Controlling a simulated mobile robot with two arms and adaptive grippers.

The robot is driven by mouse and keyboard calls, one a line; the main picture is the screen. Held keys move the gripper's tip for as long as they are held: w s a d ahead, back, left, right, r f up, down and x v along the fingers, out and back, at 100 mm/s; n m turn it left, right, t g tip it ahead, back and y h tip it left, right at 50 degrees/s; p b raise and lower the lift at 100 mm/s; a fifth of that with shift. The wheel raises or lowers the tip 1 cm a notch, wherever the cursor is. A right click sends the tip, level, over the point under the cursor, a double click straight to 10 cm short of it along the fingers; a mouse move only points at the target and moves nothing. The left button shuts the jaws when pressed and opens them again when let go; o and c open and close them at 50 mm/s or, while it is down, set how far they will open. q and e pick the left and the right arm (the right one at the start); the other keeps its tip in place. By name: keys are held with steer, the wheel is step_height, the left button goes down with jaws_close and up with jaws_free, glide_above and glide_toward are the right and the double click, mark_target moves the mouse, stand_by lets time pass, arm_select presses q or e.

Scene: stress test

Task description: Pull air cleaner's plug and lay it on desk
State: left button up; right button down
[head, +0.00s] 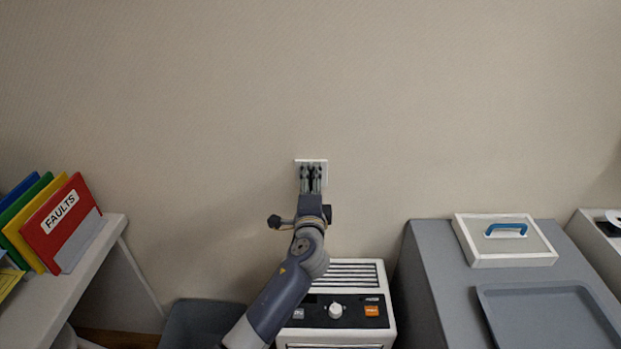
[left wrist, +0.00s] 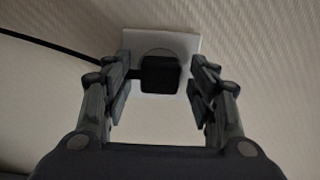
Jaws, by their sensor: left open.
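The air cleaner (head: 345,312), a white box with a top grille and a dark control panel, stands low against the wall. The white wall outlet (head: 323,164) is above it. In the left wrist view the black plug (left wrist: 160,75) sits in the outlet plate (left wrist: 188,43), and its cord (left wrist: 55,43) runs off to the left. My left gripper (head: 311,172) is at the outlet; its open fingers (left wrist: 163,88) stand on either side of the plug, with gaps showing. In the head view the gripper hides the plug. My right gripper is not in view.
At left, a pale desk (head: 50,295) holds a rack with a red "FAULTS" folder (head: 62,222) and other folders. At right, a grey cabinet (head: 430,270) bears a blue-handled box (head: 505,245) and a grey tray (head: 550,318).

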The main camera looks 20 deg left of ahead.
arm_select(q)
steer(key=shift+c, duration=0.5)
jaws_close()
steer(key=shift+s+f, duration=0.1)
steer(key=shift+s, duration=0.05)
steer(key=shift+s+d, duration=0.1)
steer(key=shift+s, duration=0.05)
steer(key=shift+s+d, duration=0.1)
steer(key=shift+s, duration=0.35)
steer(key=shift+p+v, duration=0.6)
steer(key=shift+v, duration=1.6)
